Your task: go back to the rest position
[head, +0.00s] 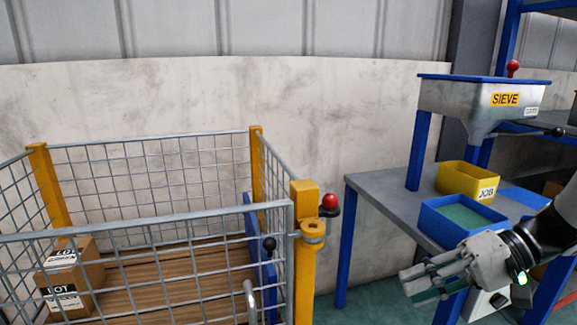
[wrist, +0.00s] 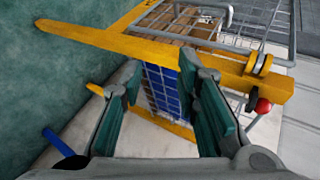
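My gripper (head: 435,275) is at the right of the head view, in front of the bench and to the right of the wire cage. In the wrist view its two green-padded fingers (wrist: 160,100) stand wide apart with nothing between them. Past the fingers the wrist view shows the cage's yellow post and blue panel (wrist: 163,88), apart from the fingers.
The wire cage (head: 150,217) holds a cardboard box (head: 72,278). A red knob (head: 330,201) sits by its yellow post (head: 303,255). The bench (head: 385,200) carries a blue tray (head: 432,222), a yellow JOB bin (head: 455,182) and a SIEVE hopper (head: 455,98). Floor shows between cage and bench.

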